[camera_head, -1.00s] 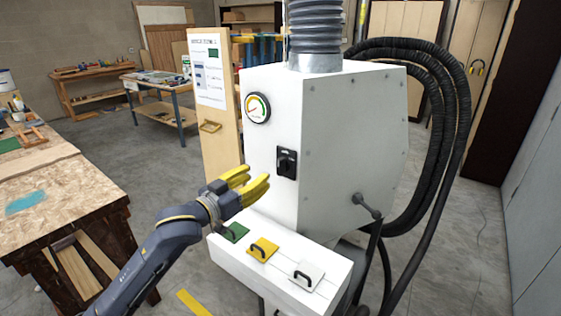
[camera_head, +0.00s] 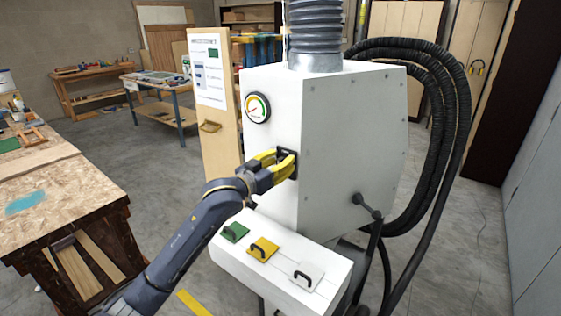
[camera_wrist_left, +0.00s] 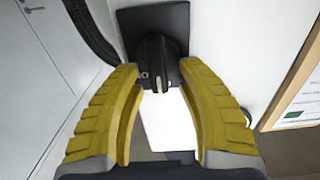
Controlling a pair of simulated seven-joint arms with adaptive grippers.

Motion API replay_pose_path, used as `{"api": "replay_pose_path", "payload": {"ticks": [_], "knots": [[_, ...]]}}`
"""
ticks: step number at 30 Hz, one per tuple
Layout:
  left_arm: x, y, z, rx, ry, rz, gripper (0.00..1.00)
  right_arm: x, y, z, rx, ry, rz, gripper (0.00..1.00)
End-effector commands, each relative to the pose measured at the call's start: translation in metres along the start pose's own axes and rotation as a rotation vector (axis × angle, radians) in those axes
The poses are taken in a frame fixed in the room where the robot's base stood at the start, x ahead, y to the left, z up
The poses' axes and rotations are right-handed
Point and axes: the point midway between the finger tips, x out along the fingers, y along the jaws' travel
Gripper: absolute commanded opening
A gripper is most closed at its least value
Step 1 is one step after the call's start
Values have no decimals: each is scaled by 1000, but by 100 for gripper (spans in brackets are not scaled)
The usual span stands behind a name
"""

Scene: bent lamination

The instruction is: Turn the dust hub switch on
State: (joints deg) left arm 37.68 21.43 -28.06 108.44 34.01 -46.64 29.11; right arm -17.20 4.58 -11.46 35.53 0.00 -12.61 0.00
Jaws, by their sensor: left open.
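The dust hub (camera_head: 345,130) is a white cabinet with a grey duct on top. Its black rotary switch shows clearly in the left wrist view (camera_wrist_left: 155,60), a knob on a square black plate. In the head view my left gripper (camera_head: 287,164) is at the switch and covers most of it. In the left wrist view its two yellow fingers (camera_wrist_left: 162,108) are open, one on each side of the knob's lower end, with gaps showing; I cannot tell whether they touch it. My right gripper is not in view.
A round gauge (camera_head: 257,108) sits above. Black hoses (camera_head: 462,110) hang on the right. A workbench (camera_head: 60,200) stands at left.

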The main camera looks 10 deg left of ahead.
Motion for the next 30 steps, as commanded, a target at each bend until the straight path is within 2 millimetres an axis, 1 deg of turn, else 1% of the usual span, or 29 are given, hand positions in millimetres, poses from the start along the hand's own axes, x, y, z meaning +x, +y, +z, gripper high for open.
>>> {"api": "replay_pose_path", "payload": {"ticks": [8,18,30], "knots": [[0,0,0,0,0,0,39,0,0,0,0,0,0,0],[0,0,0,0,0,0,0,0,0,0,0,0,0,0],[0,0,0,10,1,0,0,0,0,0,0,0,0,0]]}}
